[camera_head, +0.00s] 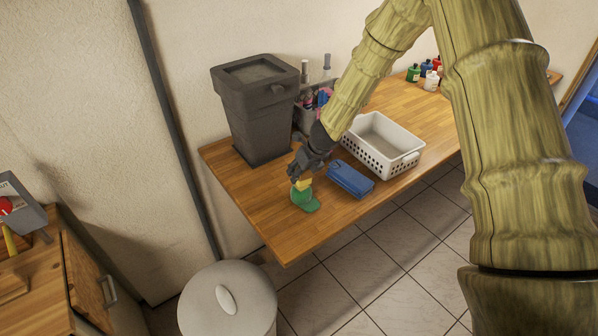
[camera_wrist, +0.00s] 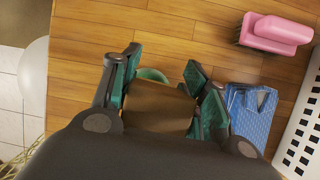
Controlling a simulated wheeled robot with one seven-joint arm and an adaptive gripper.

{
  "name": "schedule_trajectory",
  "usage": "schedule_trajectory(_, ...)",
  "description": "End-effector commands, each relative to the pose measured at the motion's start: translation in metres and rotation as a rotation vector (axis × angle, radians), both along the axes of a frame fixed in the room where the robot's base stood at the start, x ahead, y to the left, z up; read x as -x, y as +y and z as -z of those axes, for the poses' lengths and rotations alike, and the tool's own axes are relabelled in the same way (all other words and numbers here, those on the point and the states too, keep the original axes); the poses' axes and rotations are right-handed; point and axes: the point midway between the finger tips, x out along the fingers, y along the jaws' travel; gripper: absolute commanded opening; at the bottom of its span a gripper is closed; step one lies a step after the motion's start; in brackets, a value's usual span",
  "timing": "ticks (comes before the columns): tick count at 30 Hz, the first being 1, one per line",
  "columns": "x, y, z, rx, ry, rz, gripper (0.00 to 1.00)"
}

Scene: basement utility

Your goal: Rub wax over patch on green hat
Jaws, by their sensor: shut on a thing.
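The green hat (camera_head: 309,205) lies on the wooden table near its front left end, brim toward the right. A small part of the hat (camera_wrist: 152,74) shows in the wrist view past the held block. My gripper (camera_head: 302,179) is right above the hat, shut on a yellowish block of wax (camera_head: 304,185). In the wrist view the wax (camera_wrist: 158,105) looks brown and sits between the two green-padded fingers (camera_wrist: 162,80). The wax appears at or just over the hat's top; I cannot tell whether they touch. The patch is hidden.
A folded blue cloth-like item (camera_head: 350,179) lies right of the hat, with a white basket (camera_head: 408,160) behind it. A dark grey bin (camera_head: 258,112) stands at the back left. A pink brush (camera_wrist: 278,30) shows in the wrist view. The table's front left corner (camera_head: 284,250) is clear.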

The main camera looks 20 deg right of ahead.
Motion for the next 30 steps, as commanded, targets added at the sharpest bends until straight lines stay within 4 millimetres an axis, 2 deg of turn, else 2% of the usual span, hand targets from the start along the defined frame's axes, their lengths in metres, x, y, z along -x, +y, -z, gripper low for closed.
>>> schedule_trajectory(7,0.006,-0.002,-0.001,0.000,-0.001,0.000,0.26)
schedule_trajectory(22,-0.014,0.007,0.000,0.001,0.000,0.000,0.26)
schedule_trajectory(30,-0.012,0.005,0.002,0.000,0.000,0.001,0.26)
